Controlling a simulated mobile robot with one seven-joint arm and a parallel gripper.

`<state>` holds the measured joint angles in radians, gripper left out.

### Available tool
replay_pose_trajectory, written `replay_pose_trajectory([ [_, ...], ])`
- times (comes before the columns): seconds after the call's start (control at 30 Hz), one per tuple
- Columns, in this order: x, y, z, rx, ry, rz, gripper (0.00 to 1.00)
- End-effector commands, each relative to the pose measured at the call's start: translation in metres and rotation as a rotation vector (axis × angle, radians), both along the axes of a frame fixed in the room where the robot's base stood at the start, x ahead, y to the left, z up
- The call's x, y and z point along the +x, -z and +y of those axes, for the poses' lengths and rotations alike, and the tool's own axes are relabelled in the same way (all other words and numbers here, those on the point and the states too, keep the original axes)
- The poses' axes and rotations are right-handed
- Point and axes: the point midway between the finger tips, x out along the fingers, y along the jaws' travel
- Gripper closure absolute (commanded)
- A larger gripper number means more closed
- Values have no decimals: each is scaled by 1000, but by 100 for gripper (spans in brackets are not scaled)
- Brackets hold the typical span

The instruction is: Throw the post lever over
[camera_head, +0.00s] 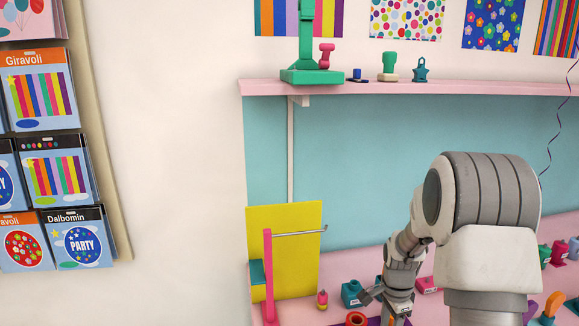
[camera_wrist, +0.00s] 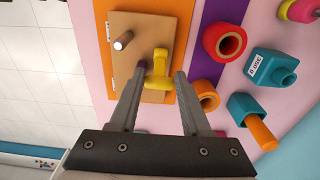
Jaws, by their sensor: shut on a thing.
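In the wrist view a small wooden board (camera_wrist: 150,25) carries a yellow lever (camera_wrist: 160,63) with a crossbar at its near end. A dark post with a pale end (camera_wrist: 123,40) stands left of the lever on the same board. A small purple knob (camera_wrist: 142,65) shows beside the left fingertip. My gripper (camera_wrist: 160,75) is shut on the yellow lever, one finger on each side. In the head view my gripper (camera_head: 397,306) is low at the bottom, partly cut off and behind my arm; the lever cannot be made out there.
Right of the board are a red ring (camera_wrist: 225,42), an orange ring (camera_wrist: 207,96), a teal labelled block (camera_wrist: 270,67) and a teal cup with an orange rod (camera_wrist: 250,120). A yellow panel (camera_head: 300,222) and pink post (camera_head: 268,270) stand left. A pink shelf (camera_head: 440,87) runs above.

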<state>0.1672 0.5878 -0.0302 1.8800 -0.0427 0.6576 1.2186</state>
Motion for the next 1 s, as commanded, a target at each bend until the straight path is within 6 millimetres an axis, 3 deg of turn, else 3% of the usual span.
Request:
replay_pose_trajectory([
  [0.1,0,0,0,0,0,-1,97],
  [1.0,3,5,-23,-3,4,1,98],
])
